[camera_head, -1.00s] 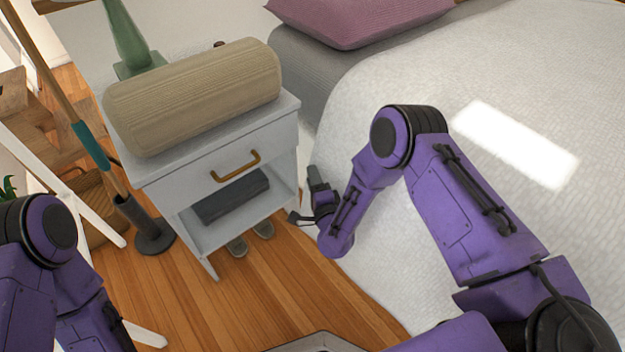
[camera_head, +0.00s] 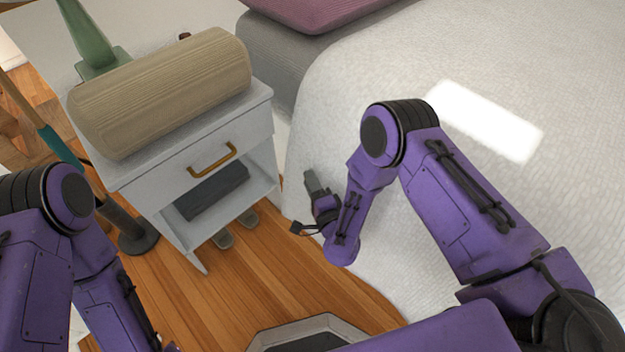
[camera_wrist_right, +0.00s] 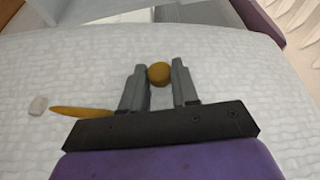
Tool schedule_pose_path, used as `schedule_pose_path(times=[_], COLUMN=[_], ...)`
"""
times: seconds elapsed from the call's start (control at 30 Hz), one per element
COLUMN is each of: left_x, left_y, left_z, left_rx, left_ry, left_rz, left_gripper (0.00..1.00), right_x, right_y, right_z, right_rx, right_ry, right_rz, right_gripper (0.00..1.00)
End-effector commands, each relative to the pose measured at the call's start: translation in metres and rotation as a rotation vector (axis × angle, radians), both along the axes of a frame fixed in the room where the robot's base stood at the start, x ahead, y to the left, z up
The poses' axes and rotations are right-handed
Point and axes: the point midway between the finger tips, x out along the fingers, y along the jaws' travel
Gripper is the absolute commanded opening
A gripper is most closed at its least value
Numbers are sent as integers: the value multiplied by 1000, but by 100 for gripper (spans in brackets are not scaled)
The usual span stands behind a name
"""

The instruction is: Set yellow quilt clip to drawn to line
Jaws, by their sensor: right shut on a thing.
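My right gripper (camera_head: 311,180) is low at the near left side of the bed, against the white quilt (camera_head: 400,60). In the right wrist view, its two grey fingers (camera_wrist_right: 159,80) are closed on a round yellow piece, which I take to be the yellow quilt clip (camera_wrist_right: 159,74). A long, flat yellow piece (camera_wrist_right: 82,112) lies on the quilt left of the fingers, with a small white piece (camera_wrist_right: 38,106) beyond its left end. I cannot tell whether the yellow pieces join behind the gripper. The clip is not discernible in the head view. My left gripper is out of view.
A white nightstand (camera_head: 130,180) stands left of the bed, with a beige ribbed bolster (camera_head: 160,90) and a green object (camera_head: 92,45) on top. Slippers (camera_head: 222,239) lie beneath it. Wooden floor (camera_head: 260,280) shows between nightstand and bed.

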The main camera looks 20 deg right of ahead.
Motion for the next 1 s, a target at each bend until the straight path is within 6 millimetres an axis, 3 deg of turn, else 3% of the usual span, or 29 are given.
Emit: schedule_pose_path(times=[0.03,0.07,0.1,0.13,0.47,0.57,0.8,1.0], left_x=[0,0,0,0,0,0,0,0], left_y=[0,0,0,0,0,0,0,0], left_z=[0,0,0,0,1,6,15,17], left_rx=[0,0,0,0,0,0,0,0], left_ry=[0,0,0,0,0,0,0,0], left_rz=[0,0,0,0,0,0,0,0], left_gripper=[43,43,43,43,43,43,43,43], right_x=[-4,-4,-4,-4,-6,-22,-80,-106], right_y=[-1,-2,-2,-2,1,0,-7,-12], right_z=[-3,-3,-3,-3,-1,-1,-1,-1], right_rx=[-2,-2,-2,-2,-1,-3,-3,-3], right_ry=[10,11,10,10,7,10,12,10], right_rz=[-1,-2,-2,-2,3,7,8,2], right_gripper=[0,36,49,54,54,54,54,54])
